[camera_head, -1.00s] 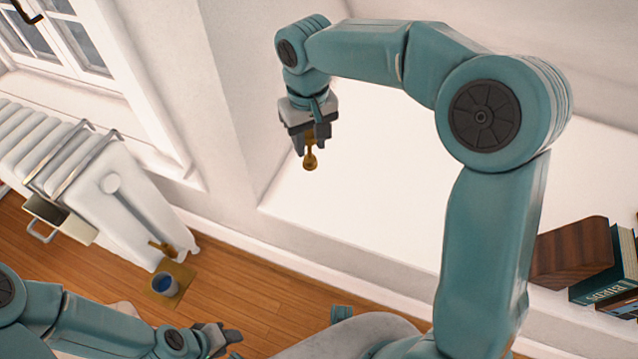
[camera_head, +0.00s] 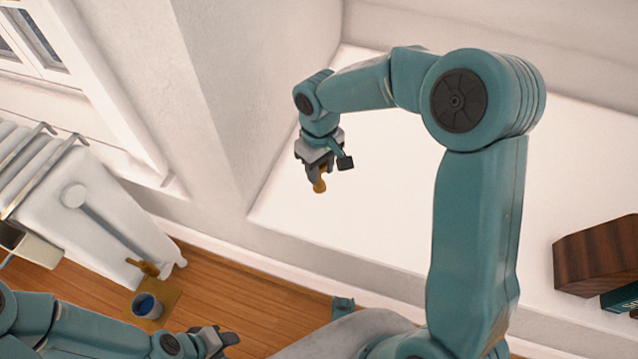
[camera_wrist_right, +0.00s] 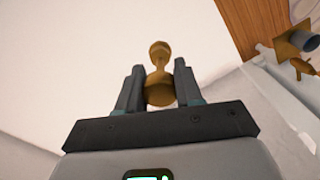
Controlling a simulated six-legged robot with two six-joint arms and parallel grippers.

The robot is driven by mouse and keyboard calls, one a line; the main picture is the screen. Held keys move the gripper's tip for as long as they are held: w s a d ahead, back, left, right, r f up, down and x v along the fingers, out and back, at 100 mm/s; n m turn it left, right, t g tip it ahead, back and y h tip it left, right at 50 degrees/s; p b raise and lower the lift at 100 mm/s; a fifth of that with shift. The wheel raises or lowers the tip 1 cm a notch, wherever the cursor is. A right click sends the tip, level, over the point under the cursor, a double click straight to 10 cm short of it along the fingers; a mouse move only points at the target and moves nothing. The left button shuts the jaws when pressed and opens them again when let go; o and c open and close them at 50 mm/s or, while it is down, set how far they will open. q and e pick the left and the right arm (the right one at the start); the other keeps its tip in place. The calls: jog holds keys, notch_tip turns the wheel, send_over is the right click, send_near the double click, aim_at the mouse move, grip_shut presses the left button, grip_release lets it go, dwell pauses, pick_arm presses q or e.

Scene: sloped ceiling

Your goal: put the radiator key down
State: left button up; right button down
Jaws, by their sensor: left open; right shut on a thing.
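The radiator key (camera_head: 320,185) is a small brass-coloured piece with a rounded end. My right gripper (camera_head: 313,174) is shut on it and holds it over the white ledge, its rounded end pointing down. In the right wrist view the key (camera_wrist_right: 159,62) stands out between the two fingers of my right gripper (camera_wrist_right: 160,85). The gap between the key and the ledge cannot be told. My left gripper (camera_head: 220,342) is open and empty at the bottom of the head view, above the wooden floor.
The white ledge (camera_head: 400,205) is largely bare; a dark wooden block (camera_head: 597,255) and a book (camera_head: 620,298) stand at its right. A white radiator (camera_head: 85,215) is at the left. A blue-topped cup (camera_head: 147,306) stands on a brown mat (camera_head: 178,291) on the floor.

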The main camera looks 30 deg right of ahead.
notch_tip(320, 180, down, 6)
jog(key=shift+r+b, duration=0.1)
jog(key=shift+b, duration=0.9)
jog(key=c, duration=1.2)
grip_release()
jog(key=o, duration=0.5)
jog(key=shift+c, duration=0.2)
notch_tip(320, 180, up, 12)
jog(key=p, duration=0.4)
jog(key=shift+w+r, duration=0.1)
jog(key=shift+w, duration=0.05)
